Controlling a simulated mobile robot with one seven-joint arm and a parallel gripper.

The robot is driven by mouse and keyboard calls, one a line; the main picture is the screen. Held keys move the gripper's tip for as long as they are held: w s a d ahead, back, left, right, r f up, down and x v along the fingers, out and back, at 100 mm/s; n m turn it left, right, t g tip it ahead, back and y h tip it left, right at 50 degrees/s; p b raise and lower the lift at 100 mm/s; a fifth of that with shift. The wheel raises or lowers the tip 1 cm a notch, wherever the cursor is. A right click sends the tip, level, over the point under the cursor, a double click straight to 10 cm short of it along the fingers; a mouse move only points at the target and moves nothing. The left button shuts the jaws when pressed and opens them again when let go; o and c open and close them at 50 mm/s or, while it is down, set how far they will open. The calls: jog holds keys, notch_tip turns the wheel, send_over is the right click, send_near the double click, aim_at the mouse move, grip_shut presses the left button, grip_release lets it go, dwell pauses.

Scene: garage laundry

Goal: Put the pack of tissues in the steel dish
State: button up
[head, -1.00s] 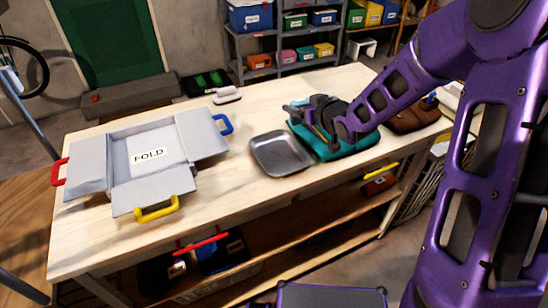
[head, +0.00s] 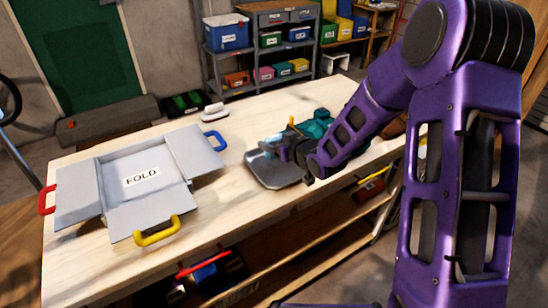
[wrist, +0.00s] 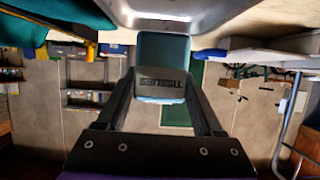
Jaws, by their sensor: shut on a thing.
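The pack of tissues (wrist: 160,88) is teal with a dark face lettered TISSUES, and sits between the two fingers of my gripper (wrist: 163,80) in the wrist view. My gripper is shut on it. In the head view my gripper (head: 281,152) is over the back part of the steel dish (head: 272,176), a shallow grey metal tray on the workbench. The wrist view looks upside down, and the dish (wrist: 180,12) shows at its top edge, close to the pack. I cannot tell whether the pack touches the dish. My gripper hides part of the dish.
A teal cloth item (head: 318,126) lies behind and right of the dish. A grey folding board (head: 140,178) marked FOLD, with coloured handles, covers the bench's left part. A white-handled brush-like thing (head: 213,112) lies at the back. Bare bench (head: 232,205) lies between board and dish.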

jog(key=shift+f, duration=2.1)
jog(key=shift+f, duration=0.1)
jog(key=shift+f+b, duration=0.15)
jog(key=shift+b, duration=0.3)
jog(key=o, duration=1.3)
jog(key=shift+r+p, duration=0.35)
jog(key=v, duration=1.2)
